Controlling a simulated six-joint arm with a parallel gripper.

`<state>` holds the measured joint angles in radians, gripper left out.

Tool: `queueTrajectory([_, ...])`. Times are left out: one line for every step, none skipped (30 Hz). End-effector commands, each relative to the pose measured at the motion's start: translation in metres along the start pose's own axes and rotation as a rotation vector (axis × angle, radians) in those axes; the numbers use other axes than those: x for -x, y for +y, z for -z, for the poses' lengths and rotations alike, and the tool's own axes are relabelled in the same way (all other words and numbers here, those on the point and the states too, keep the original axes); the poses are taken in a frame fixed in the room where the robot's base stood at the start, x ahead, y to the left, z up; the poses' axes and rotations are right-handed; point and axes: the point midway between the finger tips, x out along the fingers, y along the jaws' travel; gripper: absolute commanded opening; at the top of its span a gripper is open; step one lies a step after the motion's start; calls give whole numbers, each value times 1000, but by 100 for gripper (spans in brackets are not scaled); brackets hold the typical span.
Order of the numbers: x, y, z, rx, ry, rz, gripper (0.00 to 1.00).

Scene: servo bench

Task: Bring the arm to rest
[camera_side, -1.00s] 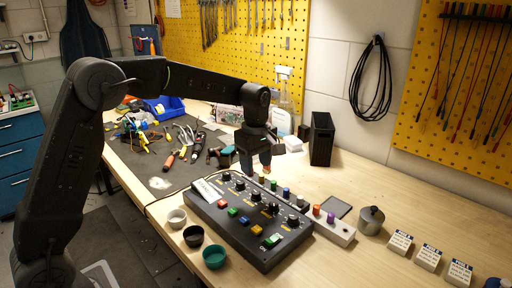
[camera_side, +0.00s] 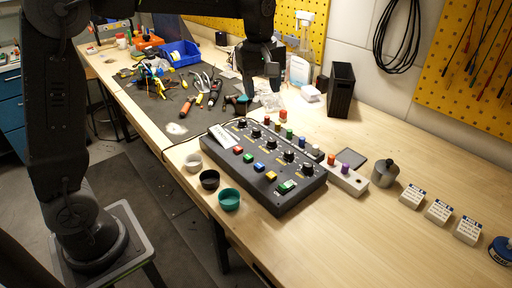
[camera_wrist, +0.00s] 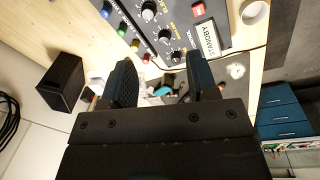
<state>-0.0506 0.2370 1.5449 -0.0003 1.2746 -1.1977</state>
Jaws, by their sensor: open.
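My gripper (camera_side: 261,88) hangs in the side view above the far part of the bench, behind the control panel (camera_side: 262,165) and clear of it. In the wrist view its two fingers (camera_wrist: 163,78) stand apart with nothing held between them. The black panel carries several knobs, coloured buttons and a white label, which reads STANDBY (camera_wrist: 209,38) in the wrist view. My upper arm stands upright at the left and my forearm runs along the top of the side view.
Grey, black and teal (camera_side: 229,199) cups stand before the panel. A strip with coloured pegs (camera_side: 347,179), a metal pot (camera_side: 384,173) and several labelled blocks (camera_side: 438,211) are to its right. A black box (camera_side: 341,89) stands behind. Tools litter the dark mat (camera_side: 150,105).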

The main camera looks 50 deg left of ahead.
Motion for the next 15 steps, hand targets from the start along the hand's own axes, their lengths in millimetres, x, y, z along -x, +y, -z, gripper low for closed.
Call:
queueTrajectory([13, -18, -9, -88, 14, -33, 54])
queueTrajectory([18, -28, -14, -145, 23, -49, 54])
queueTrajectory([23, -41, -20, -220, 36, -71, 54])
queueTrajectory([27, -51, -25, -277, 46, -86, 54])
queueTrajectory([30, -61, -30, -334, 58, -101, 54])
queueTrajectory([33, -74, -36, -409, 74, -121, 54])
queueTrajectory([34, -85, -41, -466, 88, -135, 54])
queueTrajectory([36, -95, -45, -521, 103, -149, 54])
queueTrajectory([36, -109, -51, -597, 123, -166, 54])
queueTrajectory([36, -119, -56, -652, 139, -178, 54])
queueTrajectory([35, -129, -60, -707, 156, -190, 54])
queueTrajectory([32, -143, -66, -780, 179, -203, 54])
queueTrajectory([30, -152, -70, -833, 198, -213, 54])
queueTrajectory([28, -161, -73, -884, 215, -221, 54])
queueTrajectory([24, -172, -78, -948, 239, -231, 54])
